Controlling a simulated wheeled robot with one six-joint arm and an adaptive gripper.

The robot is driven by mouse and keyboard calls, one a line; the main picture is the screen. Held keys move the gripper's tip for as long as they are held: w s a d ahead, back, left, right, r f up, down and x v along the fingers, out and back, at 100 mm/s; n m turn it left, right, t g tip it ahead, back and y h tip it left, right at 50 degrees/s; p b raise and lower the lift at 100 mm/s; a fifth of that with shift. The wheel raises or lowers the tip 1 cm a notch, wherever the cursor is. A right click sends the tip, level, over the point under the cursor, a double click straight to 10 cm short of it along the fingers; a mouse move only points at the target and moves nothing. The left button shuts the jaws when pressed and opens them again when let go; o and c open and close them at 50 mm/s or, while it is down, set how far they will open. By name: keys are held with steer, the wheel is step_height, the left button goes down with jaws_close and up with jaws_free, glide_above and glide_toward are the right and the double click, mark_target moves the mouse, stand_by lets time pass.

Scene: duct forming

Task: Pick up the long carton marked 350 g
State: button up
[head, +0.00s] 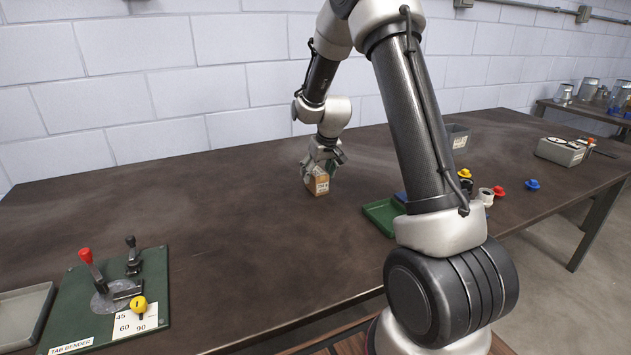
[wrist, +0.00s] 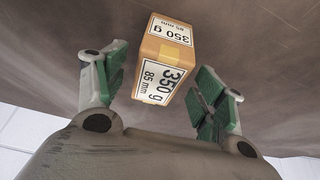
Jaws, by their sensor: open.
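The carton (wrist: 167,62) is a long tan box with white labels reading 350 g and 85 mm, and a strip of yellow tape. In the wrist view it lies between the two fingers of my gripper (wrist: 158,92), with gaps visible on both sides. My gripper is open, with green pads facing the carton. In the head view the carton (head: 318,185) stands on the dark table (head: 230,225), and my gripper (head: 324,167) is right above and around it. The fingers hide part of the carton there.
A green tab bender board (head: 75,300) with levers stands at front left beside a grey tray (head: 22,318). Right of the carton are a green tray (head: 381,216), a grey bin (head: 457,136) and several coloured caps.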

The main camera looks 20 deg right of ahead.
steer(key=x, duration=0.4)
steer(key=shift+f, duration=0.15)
steer(key=c, duration=1.4)
steer(key=shift+o, duration=0.2)
